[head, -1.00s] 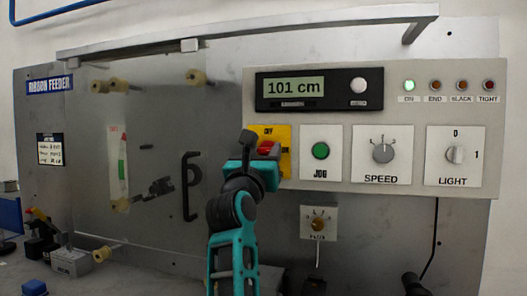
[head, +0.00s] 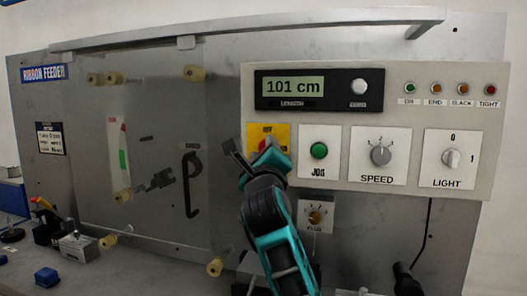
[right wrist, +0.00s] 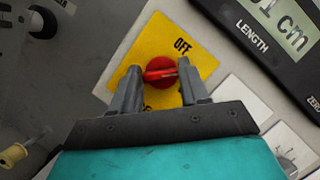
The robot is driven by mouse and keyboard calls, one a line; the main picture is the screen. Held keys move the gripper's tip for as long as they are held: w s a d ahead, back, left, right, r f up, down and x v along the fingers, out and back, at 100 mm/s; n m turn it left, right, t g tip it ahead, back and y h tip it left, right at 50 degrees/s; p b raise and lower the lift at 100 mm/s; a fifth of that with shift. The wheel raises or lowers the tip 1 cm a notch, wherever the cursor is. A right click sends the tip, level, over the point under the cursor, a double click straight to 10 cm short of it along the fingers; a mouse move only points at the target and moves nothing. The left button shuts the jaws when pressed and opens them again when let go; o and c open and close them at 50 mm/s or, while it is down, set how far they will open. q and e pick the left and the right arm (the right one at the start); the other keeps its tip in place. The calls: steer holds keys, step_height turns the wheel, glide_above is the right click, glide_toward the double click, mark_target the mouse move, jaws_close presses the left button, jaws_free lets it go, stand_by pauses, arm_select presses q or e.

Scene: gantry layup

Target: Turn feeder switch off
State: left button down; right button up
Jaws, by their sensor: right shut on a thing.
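The feeder switch is a red knob (head: 264,145) on a yellow plate (head: 283,133), left of the green JOG button. In the right wrist view the red knob (right wrist: 160,72) sits at the middle of the yellow plate (right wrist: 150,42), with the word OFF above it to the right. My right gripper (right wrist: 161,76) has one finger on each side of the knob and is shut on it. In the head view my right gripper (head: 262,149) is tilted and covers much of the plate. The ON lamp (head: 411,87) looks dull green. My left gripper is not in view.
The panel carries a display (head: 294,87) reading 101 cm, a JOG button (head: 319,151), a SPEED dial (head: 381,151) and a LIGHT switch (head: 450,157). A black door handle (head: 192,185) stands out left of my arm. A top rail (head: 300,22) runs above.

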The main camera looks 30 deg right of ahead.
steer(key=shift+d+r+n+g+y, duration=0.1)
steer(key=shift+n+g+y, duration=0.3)
steer(key=shift+n, duration=1.1)
steer(key=shift+a+n+g+y, duration=0.15)
steer(key=shift+n+y, duration=0.45)
steer(key=shift+n, duration=0.9)
steer(key=shift+d+r+n+g+y, duration=0.15)
steer(key=shift+n+g+y, duration=0.3)
steer(key=shift+n, duration=1.05)
steer(key=shift+f, duration=0.1)
steer(key=o, duration=1.1)
steer(key=shift+c, duration=0.2)
steer(key=v, duration=1.3)
